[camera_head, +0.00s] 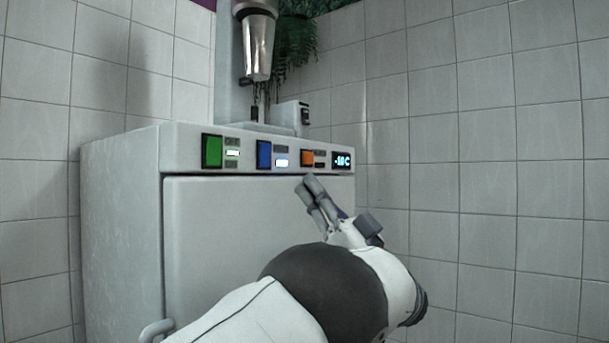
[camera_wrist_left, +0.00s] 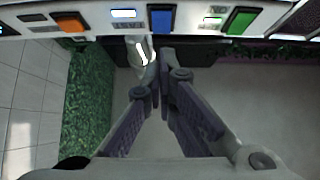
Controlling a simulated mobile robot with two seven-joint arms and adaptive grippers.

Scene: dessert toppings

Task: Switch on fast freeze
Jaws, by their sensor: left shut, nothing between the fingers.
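A white freezer (camera_head: 120,220) stands against the tiled wall. Its top panel carries a green switch (camera_head: 212,151), a blue switch (camera_head: 264,154), an orange switch (camera_head: 308,158) and a small display (camera_head: 342,160). Light strips beside the green and blue switches are lit; the one beside orange looks dark. The labels are too small to read. My left gripper (camera_head: 310,186) is shut and empty, its tips just below the orange switch in the picture; contact cannot be told. In the left wrist view, the gripper (camera_wrist_left: 152,58) points toward the panel, with the blue switch (camera_wrist_left: 161,18) above its tips.
A green plant (camera_head: 297,42) hangs behind. Tiled walls (camera_head: 480,150) close off both sides.

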